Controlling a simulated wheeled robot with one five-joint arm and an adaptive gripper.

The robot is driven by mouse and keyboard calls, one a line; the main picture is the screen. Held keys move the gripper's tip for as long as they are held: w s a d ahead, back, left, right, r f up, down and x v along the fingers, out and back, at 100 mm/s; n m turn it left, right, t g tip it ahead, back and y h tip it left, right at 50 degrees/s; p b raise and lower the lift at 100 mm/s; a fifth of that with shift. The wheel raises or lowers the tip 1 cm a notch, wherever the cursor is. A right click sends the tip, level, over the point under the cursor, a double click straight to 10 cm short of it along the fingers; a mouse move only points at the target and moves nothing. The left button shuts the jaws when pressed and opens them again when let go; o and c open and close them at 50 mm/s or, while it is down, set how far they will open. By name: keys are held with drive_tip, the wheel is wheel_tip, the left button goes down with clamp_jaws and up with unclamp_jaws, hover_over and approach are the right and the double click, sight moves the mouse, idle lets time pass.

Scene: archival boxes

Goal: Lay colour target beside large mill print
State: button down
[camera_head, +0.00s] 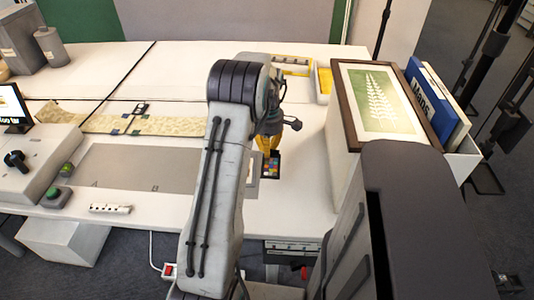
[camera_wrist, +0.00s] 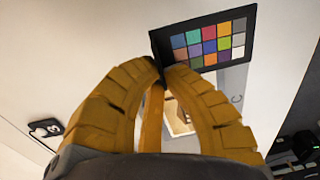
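The colour target (camera_head: 271,165), a dark card with rows of coloured patches, is just right of my arm near the table's front. It also shows in the wrist view (camera_wrist: 208,42). My gripper (camera_head: 267,143) has yellow fingers, and in the wrist view its fingertips (camera_wrist: 160,66) close on the card's near-left edge. Whether the card touches the table cannot be told. A picture with a pale border and brownish middle (camera_wrist: 180,118) shows partly between and behind the fingers; I cannot tell if it is the large mill print. My arm hides part of the grey mat (camera_head: 140,168).
A patterned strip (camera_head: 150,124) lies behind the mat. A framed fern print (camera_head: 381,98) and a box with blue folder (camera_head: 431,105) stand at right. White table is bare right of the target.

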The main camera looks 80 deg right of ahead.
drive_tip(key=shift+w+d+f+p, duration=0.2)
drive_tip(key=shift+d+f, duration=0.25)
drive_tip(key=shift+d, duration=0.2)
drive_tip(key=shift+w+d+f+p, duration=0.15)
drive_tip(key=shift+d+f, duration=0.25)
drive_tip(key=shift+d, duration=0.25)
drive_tip(key=shift+s+f+p, duration=0.1)
drive_tip(key=shift+f+p, duration=0.25)
drive_tip(key=shift+f, duration=1.65)
drive_tip(key=c, duration=1.4)
unclamp_jaws()
drive_tip(key=shift+r, duration=0.15)
drive_tip(key=r, duration=1.1)
drive_tip(key=shift+d+r, duration=0.2)
drive_tip(key=shift+r, duration=0.2)
